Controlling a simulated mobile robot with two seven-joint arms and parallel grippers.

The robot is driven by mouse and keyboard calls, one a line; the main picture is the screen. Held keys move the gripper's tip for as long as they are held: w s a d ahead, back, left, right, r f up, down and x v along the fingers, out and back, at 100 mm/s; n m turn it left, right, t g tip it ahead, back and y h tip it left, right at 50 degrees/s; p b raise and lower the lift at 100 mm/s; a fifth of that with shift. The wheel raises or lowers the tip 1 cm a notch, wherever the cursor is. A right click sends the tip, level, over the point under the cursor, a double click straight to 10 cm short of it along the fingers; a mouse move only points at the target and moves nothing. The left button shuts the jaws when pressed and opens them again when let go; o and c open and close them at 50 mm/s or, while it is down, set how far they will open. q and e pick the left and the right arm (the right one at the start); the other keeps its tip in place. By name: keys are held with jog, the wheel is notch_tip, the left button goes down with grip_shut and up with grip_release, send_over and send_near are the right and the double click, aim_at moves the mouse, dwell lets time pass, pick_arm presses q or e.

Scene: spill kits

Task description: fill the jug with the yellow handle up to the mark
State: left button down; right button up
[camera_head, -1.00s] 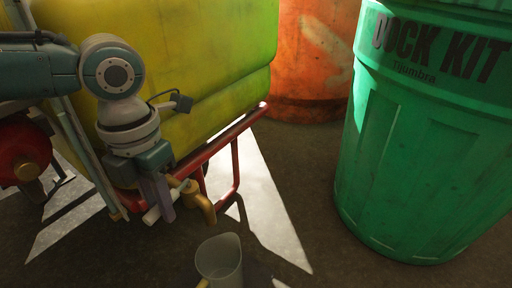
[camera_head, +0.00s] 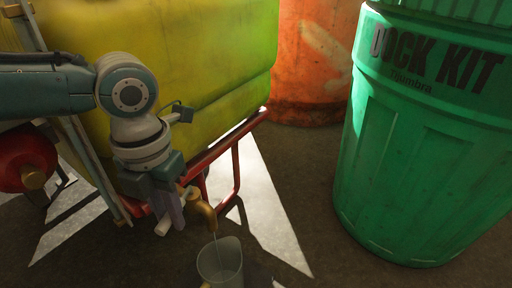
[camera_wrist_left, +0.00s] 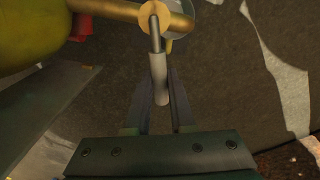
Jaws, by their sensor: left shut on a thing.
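The jug (camera_head: 220,264) is a grey, see-through vessel standing upright on the floor at the bottom edge of the head view. Only a bit of its yellow handle (camera_head: 206,285) shows, and I cannot make out its mark or water level. A brass tap (camera_head: 204,214) is above it, and a thin stream (camera_head: 215,242) runs from the spout towards the jug's mouth. My left gripper (camera_head: 172,214) is shut on the tap's pale lever (camera_head: 163,227). In the left wrist view the lever (camera_wrist_left: 159,78) lies between the fingers. My right gripper is out of view.
The tap belongs to a yellow tank (camera_head: 200,60) in a red tube frame (camera_head: 236,165). A green bin (camera_head: 420,150) marked DOCK KIT stands at the right, an orange drum (camera_head: 312,60) behind. A red object (camera_head: 25,158) is at the left. Floor between jug and bin is clear.

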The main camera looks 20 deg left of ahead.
pick_arm(q)
jog(key=shift+d+r+n, duration=0.15)
jog(key=shift+d+n, duration=0.05)
jog(key=shift+n, duration=0.1)
jog(key=shift+d, duration=0.15)
jog(key=shift+w+d+n+p, duration=0.15)
jog(key=shift+d+n+p, duration=0.25)
jog(key=shift+n+p, duration=0.45)
jog(key=shift+w+d+n, duration=0.15)
jog(key=shift+d+n, duration=0.25)
jog(key=shift+n, duration=0.45)
